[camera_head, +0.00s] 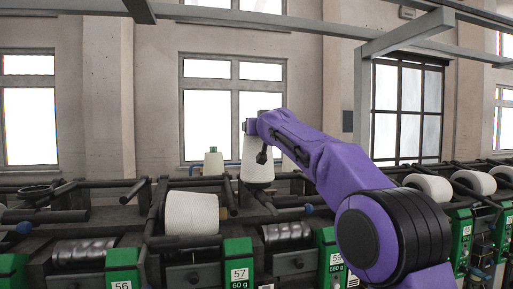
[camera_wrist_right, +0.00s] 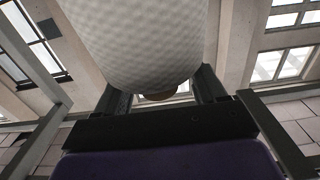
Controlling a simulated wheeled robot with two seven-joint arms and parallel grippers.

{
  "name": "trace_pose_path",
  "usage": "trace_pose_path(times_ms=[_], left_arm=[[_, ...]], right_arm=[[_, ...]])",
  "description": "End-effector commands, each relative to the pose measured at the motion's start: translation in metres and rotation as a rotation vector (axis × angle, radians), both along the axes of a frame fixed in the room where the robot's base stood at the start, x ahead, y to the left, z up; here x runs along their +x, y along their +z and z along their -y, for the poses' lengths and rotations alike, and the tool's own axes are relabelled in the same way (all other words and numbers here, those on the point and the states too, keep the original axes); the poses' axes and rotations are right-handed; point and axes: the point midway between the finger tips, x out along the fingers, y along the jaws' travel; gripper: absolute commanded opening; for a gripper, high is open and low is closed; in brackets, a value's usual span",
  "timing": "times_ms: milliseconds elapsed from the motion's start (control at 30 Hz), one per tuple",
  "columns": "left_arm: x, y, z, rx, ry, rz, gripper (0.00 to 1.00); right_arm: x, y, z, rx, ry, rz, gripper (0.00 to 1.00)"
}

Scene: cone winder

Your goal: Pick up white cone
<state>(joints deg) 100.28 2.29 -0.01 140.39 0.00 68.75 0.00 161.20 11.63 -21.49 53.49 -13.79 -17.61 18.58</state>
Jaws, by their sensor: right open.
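A white cone (camera_head: 257,168) stands upright at the back of the winder, in the middle of the head view. My right gripper (camera_head: 256,127) is at its upper part, and the purple arm reaches in from the right. In the right wrist view a white textured cone (camera_wrist_right: 140,40) fills the upper middle, with its brownish core end (camera_wrist_right: 157,97) showing. My right gripper (camera_wrist_right: 162,92) is open there, its dark fingers on either side of the cone's lower end and partly hidden by it. Contact cannot be told. My left gripper is out of view.
Another white cone (camera_head: 190,213) lies on the winder by the green box marked 57 (camera_head: 238,262). A smaller pale cone (camera_head: 213,163) stands behind. Several white cones, one nearest (camera_head: 430,187), lie at right. Dark bars and holders crowd the machine; overhead beams (camera_head: 410,34) cross above.

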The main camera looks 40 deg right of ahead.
Motion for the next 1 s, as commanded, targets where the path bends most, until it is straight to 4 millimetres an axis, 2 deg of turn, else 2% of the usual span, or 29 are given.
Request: trace_pose_path(times_ms=[33, 267, 400, 467, 833, 1000], left_arm=[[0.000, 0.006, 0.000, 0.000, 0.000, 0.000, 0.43], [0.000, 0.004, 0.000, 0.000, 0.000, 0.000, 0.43], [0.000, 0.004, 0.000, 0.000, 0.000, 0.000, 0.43], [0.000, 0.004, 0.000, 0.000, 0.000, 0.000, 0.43], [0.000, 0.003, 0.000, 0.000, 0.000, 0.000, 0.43], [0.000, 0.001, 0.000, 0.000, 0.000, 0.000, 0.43]], right_arm=[[0.004, 0.003, 0.003, 0.000, -0.001, -0.001, 0.70], [0.005, -0.001, 0.004, 0.000, -0.001, 0.001, 0.70], [0.005, -0.001, 0.003, 0.000, -0.001, 0.001, 0.25], [0.005, -0.001, 0.003, 0.000, -0.001, 0.001, 0.08], [0.005, 0.003, 0.003, 0.000, -0.001, 0.002, 0.09], [0.005, 0.014, 0.003, -0.002, 0.000, 0.005, 0.09]])
